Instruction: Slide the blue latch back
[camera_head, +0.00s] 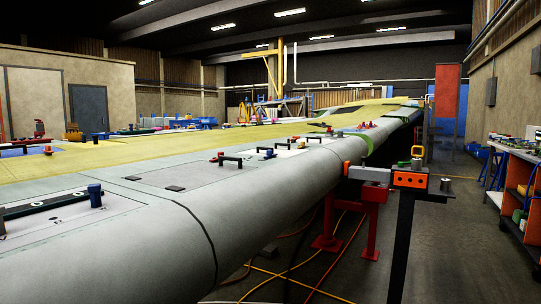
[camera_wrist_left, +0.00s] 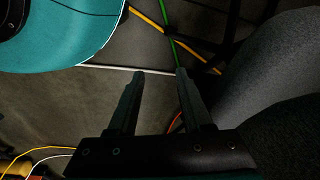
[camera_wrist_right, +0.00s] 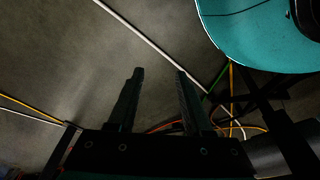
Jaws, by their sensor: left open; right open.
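A large grey wing (camera_head: 150,225) runs from the near left into the distance in the head view. A blue upright knob (camera_head: 95,194) stands on its top at the left, at the end of a long dark bar (camera_head: 45,208) on a panel. A smaller blue piece (camera_head: 269,153) sits farther along, among dark handles. I cannot tell which blue piece is the latch. My left gripper (camera_wrist_left: 160,72) is open and empty over the floor in the left wrist view. My right gripper (camera_wrist_right: 160,72) is open and empty over the floor in the right wrist view. Neither gripper shows in the head view.
A dark post stand with an orange block (camera_head: 410,180) stands right of the wing, beside a red support (camera_head: 368,220). Cables (camera_head: 335,260) cross the floor. A cluttered shelf cart (camera_head: 520,180) is at the right. A teal rounded body (camera_wrist_left: 60,30) is near the left gripper.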

